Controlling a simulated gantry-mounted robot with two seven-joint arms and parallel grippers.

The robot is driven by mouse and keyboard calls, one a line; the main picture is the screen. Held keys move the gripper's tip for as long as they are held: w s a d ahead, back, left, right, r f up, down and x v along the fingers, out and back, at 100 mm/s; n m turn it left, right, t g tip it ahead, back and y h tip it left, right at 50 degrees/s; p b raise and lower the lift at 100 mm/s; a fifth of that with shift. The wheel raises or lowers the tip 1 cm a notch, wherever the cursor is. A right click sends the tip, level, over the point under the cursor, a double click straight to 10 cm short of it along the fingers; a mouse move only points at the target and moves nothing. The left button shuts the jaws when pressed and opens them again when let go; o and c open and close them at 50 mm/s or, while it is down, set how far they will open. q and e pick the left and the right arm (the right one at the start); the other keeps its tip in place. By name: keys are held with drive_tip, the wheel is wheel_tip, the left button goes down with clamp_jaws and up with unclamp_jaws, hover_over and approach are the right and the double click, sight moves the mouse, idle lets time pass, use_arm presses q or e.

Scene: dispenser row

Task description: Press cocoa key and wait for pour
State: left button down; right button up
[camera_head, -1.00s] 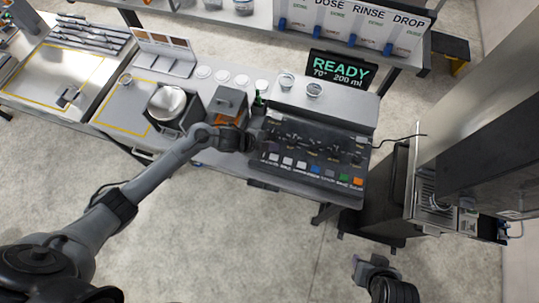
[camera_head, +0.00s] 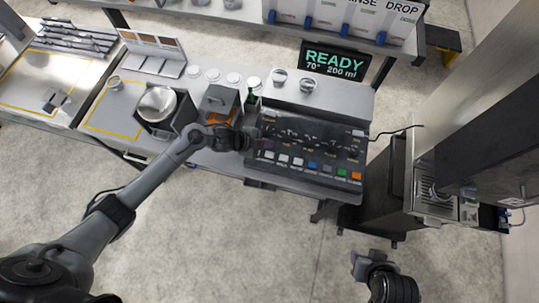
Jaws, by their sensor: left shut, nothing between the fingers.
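The dispenser's dark key panel (camera_head: 308,149) lies on the counter right of centre. Its front row has pale, blue, dark, green and orange keys; the labels are too small to read, so I cannot tell which is cocoa. A black display (camera_head: 335,62) behind it reads "READY 70° 200 ml". My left gripper (camera_head: 261,135) is shut and empty at the panel's left end; its fingertips are hard to make out, and I cannot tell whether they touch anything. My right gripper (camera_head: 361,264) is at the bottom right, away from the counter; its fingers are unclear.
A grey box with orange (camera_head: 221,104) stands just left of the panel, beside a round metal bowl (camera_head: 159,103). Two cups (camera_head: 279,77) (camera_head: 307,86) and several white lids stand behind. A dark cabinet (camera_head: 376,190) stands to the right. Floor in front is clear.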

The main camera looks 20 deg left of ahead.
use_arm(q)
drive_tip(key=b, duration=0.4)
hover_over(267, 156)
wheel_tip(267, 156, down, 5)
drive_tip(key=shift+w+r, duration=0.1)
drive_tip(key=shift+r, duration=0.05)
drive_tip(key=shift+f+b, duration=0.35)
drive_tip(key=shift+f, duration=0.45)
drive_tip(key=shift+f, duration=0.15)
idle(0.9)
drive_tip(key=shift+f, duration=0.3)
drive_tip(key=shift+f+b, duration=0.45)
drive_tip(key=shift+b, duration=0.1)
idle(0.7)
idle(0.3)
drive_tip(key=shift+r+p, duration=0.8)
drive_tip(key=shift+p, duration=0.05)
drive_tip(key=shift+r, duration=0.1)
